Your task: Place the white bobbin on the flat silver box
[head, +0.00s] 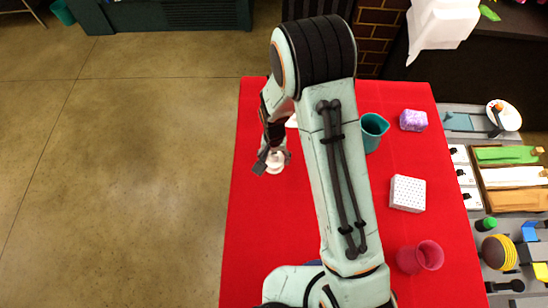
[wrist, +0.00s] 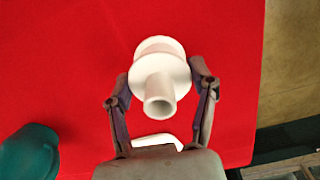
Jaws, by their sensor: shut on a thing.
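The white bobbin (head: 276,160) is at my gripper (head: 273,158), over the left part of the red table. In the wrist view the bobbin (wrist: 160,68) shows its round flange and hollow stem between the two fingers of my gripper (wrist: 161,84), which is shut on it. I cannot tell from the views whether the bobbin touches the table. I cannot make out a flat silver box for sure. A pale piece (head: 291,121) shows behind my arm, mostly hidden; a white piece (wrist: 160,140) also shows beside my gripper's body in the wrist view.
On the red tablecloth (head: 262,215) stand a teal cup (head: 373,130), a purple patterned box (head: 413,120), a white dotted box (head: 407,193) and a pink cup (head: 420,257). A grey counter with several items lies at right. My arm covers the table's middle. The left strip is clear.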

